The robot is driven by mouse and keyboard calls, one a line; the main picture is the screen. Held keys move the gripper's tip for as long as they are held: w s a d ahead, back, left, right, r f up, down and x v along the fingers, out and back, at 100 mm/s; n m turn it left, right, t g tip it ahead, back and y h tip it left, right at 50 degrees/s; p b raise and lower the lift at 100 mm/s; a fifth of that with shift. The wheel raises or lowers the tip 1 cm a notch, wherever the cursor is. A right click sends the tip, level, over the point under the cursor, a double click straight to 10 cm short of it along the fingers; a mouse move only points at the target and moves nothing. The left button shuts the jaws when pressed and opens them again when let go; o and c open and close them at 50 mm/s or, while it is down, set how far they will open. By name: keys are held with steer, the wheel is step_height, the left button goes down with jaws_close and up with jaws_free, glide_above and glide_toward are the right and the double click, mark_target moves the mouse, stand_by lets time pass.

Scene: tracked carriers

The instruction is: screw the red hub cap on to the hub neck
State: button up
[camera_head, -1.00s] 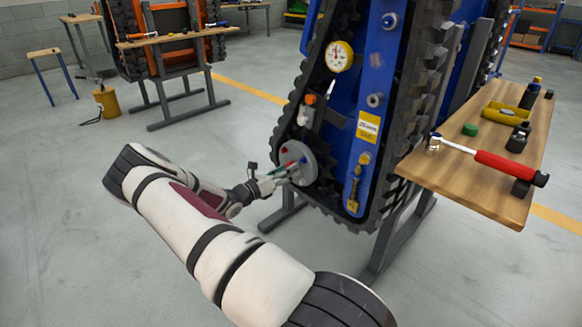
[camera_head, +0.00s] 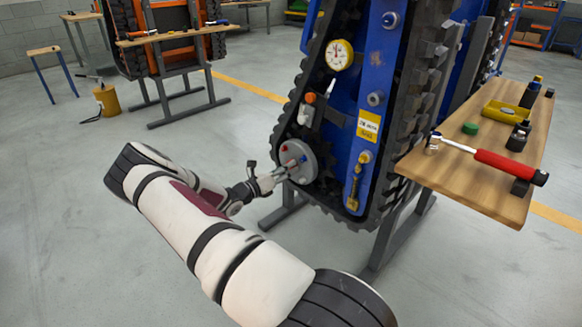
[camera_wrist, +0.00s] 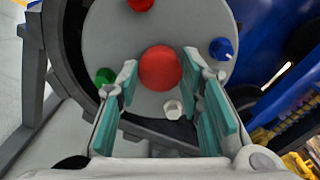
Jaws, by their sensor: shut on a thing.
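The red hub cap (camera_wrist: 160,68) sits between my fingertips in the wrist view, in front of the round grey hub plate (camera_wrist: 190,25). My gripper (camera_wrist: 160,80) is shut on it, with a teal-padded finger on each side. In the head view my gripper (camera_head: 284,171) is at the hub plate (camera_head: 308,153) on the lower end of the blue carrier. The neck behind the cap is hidden, so I cannot tell whether the cap is seated or how far its thread is engaged.
The plate also bears another red piece (camera_wrist: 140,4), a blue one (camera_wrist: 221,48), a green one (camera_wrist: 105,77) and a pale hex-shaped one (camera_wrist: 173,109). A wooden bench (camera_head: 480,185) with a red-handled wrench (camera_head: 505,168) and a yellow tray (camera_head: 505,112) stands at right.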

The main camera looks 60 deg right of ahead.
steer(key=shift+m+p, duration=0.7)
steer(key=shift+m, duration=4.1)
steer(key=m+p, duration=0.2)
steer(key=m, duration=0.7)
steer(key=shift+m+p, duration=0.35)
steer(key=shift+m, duration=0.05)
